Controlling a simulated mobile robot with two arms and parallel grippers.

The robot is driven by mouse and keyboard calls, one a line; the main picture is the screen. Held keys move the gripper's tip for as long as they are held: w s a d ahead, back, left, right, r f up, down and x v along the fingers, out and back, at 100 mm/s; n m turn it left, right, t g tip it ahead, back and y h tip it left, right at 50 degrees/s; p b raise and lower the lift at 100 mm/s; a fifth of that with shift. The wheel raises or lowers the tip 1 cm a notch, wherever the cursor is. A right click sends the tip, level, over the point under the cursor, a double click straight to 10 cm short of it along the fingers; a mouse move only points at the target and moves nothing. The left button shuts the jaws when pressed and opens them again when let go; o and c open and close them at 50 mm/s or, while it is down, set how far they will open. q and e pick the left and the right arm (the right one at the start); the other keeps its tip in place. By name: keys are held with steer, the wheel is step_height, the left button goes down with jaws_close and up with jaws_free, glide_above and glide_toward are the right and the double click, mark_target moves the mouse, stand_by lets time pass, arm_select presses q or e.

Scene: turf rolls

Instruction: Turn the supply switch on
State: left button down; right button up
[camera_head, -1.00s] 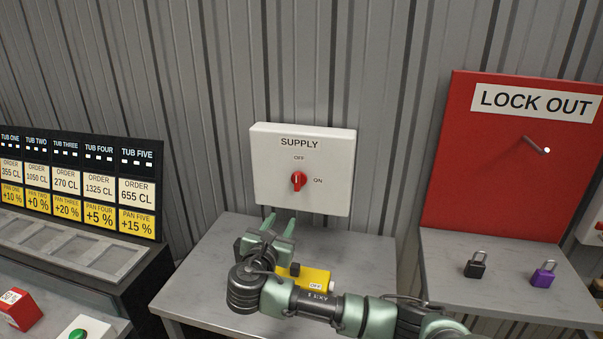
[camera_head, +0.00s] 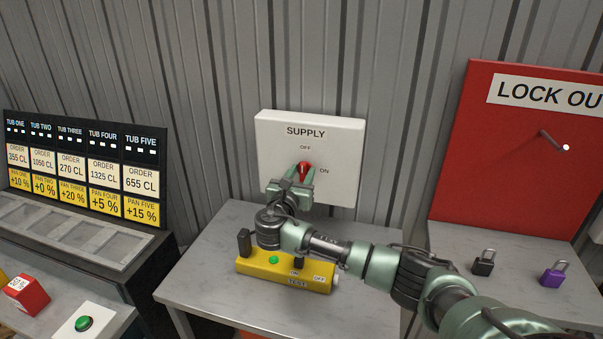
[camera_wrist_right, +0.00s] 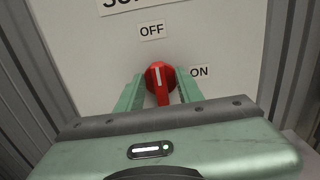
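The white supply box (camera_head: 335,160) is on the corrugated wall, with a red rotary knob (camera_head: 304,168) and labels OFF above it and ON to its right. The knob also shows in the wrist view (camera_wrist_right: 160,80), its white mark upright toward OFF. My right gripper (camera_head: 302,174) is at the box, one finger on each side of the knob. In the wrist view the fingers (camera_wrist_right: 160,92) stand open around the knob, with what look like narrow gaps; contact is hard to tell. My left gripper is not in view.
A yellow test box (camera_head: 285,273) lies on the grey table (camera_head: 210,270) under my right arm. A red lock-out board (camera_head: 500,165) stands right, with a black padlock (camera_head: 483,262) and a purple padlock (camera_head: 556,273) before it. An order display (camera_head: 85,170) stands left.

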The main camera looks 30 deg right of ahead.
jaws_close()
steer(key=shift+f, duration=0.1)
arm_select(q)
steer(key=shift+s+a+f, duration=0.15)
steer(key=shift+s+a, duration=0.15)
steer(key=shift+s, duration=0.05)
arm_select(e)
steer(key=shift+m, duration=0.3)
steer(key=m+b, duration=0.1)
steer(key=m, duration=0.1)
steer(key=m+b, duration=0.1)
steer(key=m, duration=0.1)
steer(key=shift+d+f, duration=0.1)
steer(key=shift+f, duration=0.1)
steer(key=m+b, duration=0.2)
steer(key=m, duration=0.2)
steer(key=shift+s, duration=0.1)
steer(key=m+b, duration=0.2)
steer(key=m, duration=0.1)
steer(key=m+b, duration=0.2)
steer(key=shift+f, duration=0.25)
arm_select(q)
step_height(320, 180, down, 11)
steer(key=b, duration=0.3)
arm_select(e)
steer(key=shift+d+m, duration=0.1)
steer(key=shift+m, duration=2.1)
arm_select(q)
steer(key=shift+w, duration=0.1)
